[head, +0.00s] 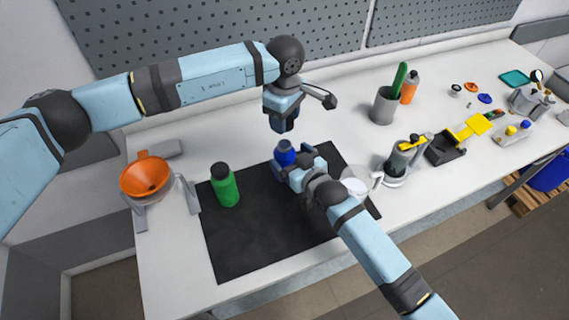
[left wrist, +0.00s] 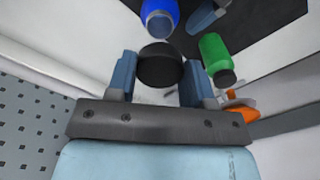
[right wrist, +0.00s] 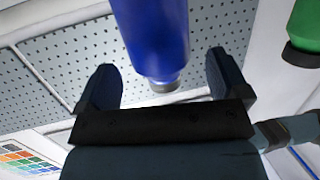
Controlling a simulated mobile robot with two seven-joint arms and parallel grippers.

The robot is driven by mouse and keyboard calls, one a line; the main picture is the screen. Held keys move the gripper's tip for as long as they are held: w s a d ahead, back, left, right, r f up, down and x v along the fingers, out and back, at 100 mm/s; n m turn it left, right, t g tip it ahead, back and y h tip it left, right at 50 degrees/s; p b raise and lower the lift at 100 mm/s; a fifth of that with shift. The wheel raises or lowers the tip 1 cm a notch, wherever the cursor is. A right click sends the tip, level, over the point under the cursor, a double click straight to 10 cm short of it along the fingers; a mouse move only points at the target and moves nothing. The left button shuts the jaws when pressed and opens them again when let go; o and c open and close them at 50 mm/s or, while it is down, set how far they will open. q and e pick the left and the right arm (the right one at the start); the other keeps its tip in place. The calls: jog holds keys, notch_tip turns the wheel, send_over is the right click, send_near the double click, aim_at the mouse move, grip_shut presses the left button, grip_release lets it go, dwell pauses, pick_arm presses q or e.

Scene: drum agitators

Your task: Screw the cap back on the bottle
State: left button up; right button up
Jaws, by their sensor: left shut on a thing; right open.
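The blue bottle (head: 285,152) stands on the black mat (head: 245,245). Its open pale mouth shows in the left wrist view (left wrist: 159,20). My left gripper (head: 284,124) points down above the bottle. It is shut on the black cap (left wrist: 160,66), which is apart from the bottle mouth in the left wrist view and hard to make out in the head view. My right gripper (head: 292,168) is low beside the blue bottle and open. In the right wrist view the bottle (right wrist: 152,40) lies between the spread fingers, with gaps on both sides.
A green bottle (head: 224,186) with a dark cap stands on the mat to the left. An orange funnel (head: 145,178) on a stand is farther left. A clear jug (head: 357,181) is right of my right gripper. A grey cup (head: 384,106) stands behind.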

jog(key=shift+x, duration=1.55)
jog(key=c, duration=1.4)
pick_arm(q)
jog(key=shift+f, duration=2.5)
pick_arm(e)
jog(key=shift+o, duration=0.2)
